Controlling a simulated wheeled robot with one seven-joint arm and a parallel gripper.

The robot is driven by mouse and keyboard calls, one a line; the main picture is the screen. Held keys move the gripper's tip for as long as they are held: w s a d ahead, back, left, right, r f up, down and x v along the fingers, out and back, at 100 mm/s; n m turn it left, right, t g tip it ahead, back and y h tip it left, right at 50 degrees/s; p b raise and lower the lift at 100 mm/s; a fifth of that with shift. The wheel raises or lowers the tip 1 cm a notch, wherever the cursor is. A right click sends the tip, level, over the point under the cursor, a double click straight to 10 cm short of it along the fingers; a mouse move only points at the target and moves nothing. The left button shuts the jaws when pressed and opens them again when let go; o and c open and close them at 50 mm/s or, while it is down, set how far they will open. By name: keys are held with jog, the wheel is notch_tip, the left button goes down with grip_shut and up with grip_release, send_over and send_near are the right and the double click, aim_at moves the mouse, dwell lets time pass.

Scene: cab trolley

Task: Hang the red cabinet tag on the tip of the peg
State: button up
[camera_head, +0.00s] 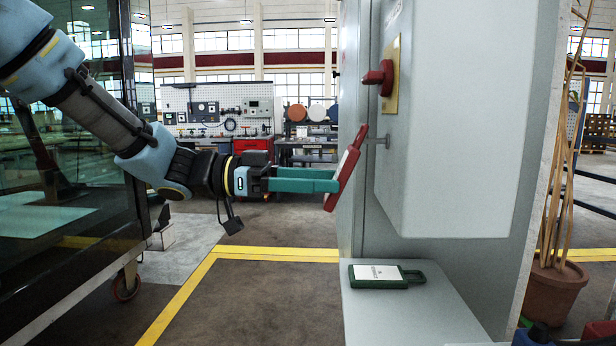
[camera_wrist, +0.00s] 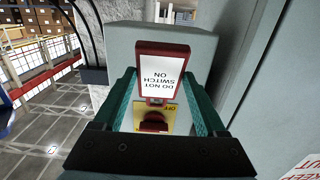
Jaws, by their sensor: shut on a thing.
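The red cabinet tag (camera_head: 345,174) is in my gripper (camera_head: 336,180), tilted with its top leaning right. In the wrist view the tag (camera_wrist: 163,74) shows a white label reading "DO NOT SWITCH ON", upside down, between the two green fingers. My gripper is shut on it. The grey peg (camera_head: 379,140) sticks out from the cabinet's box, just right of the tag's upper end. Whether the tag touches the peg tip is not clear. The peg is hidden in the wrist view.
A red switch knob (camera_head: 379,77) on a yellow plate juts out above the peg. A green tag (camera_head: 384,276) lies on the grey shelf (camera_head: 430,318) below. The grey cabinet (camera_head: 455,120) fills the right; a glass-sided unit (camera_head: 60,220) stands left.

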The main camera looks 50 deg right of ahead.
jog(key=shift+s+d+f+b, duration=0.4)
jog(key=shift+s+f+b, duration=0.15)
jog(key=shift+b, duration=0.9)
jog(key=shift+r, duration=0.1)
jog(key=o, duration=1.3)
